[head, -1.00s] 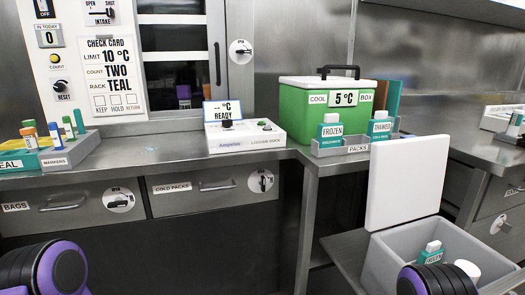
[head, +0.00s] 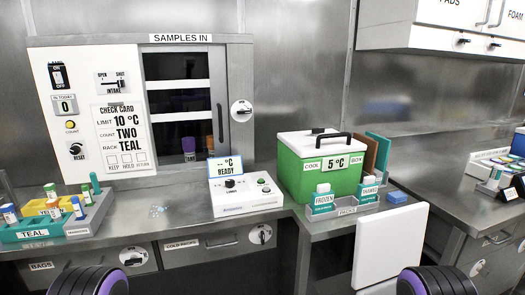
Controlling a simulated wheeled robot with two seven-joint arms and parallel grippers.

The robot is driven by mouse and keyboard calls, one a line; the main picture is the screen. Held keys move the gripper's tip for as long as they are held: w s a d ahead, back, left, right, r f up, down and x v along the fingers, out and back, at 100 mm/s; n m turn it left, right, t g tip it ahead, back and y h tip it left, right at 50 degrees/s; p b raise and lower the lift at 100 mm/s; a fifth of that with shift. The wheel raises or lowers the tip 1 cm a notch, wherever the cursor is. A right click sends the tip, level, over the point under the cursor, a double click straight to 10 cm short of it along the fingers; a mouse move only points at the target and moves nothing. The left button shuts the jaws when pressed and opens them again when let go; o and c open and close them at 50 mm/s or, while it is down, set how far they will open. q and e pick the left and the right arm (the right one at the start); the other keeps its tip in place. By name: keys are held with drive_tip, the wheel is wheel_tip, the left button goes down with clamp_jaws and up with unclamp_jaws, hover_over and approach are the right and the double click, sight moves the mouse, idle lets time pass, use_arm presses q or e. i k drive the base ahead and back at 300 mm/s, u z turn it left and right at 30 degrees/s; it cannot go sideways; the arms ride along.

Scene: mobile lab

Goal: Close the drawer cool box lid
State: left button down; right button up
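The white lid (head: 389,245) of the low cool box stands upright, open, at the bottom right, in front of the counter. The box body under it is almost wholly below the picture edge, so its inside is hidden. A green cool box (head: 312,178) with a white lid (head: 314,143) and black handle stands on the counter, its lid down. It carries a "5 °C" label. Only black and purple parts of my arms show at the bottom left and bottom right. Neither gripper is in view.
A wall cabinet (head: 430,30) hangs upper right.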

sight(388, 242)
drive_tip(key=z, duration=1.8)
drive_tip(key=k, duration=0.5)
drive_tip(key=u, duration=1.6)
drive_tip(key=i, duration=1.15)
drive_tip(key=z, duration=0.95)
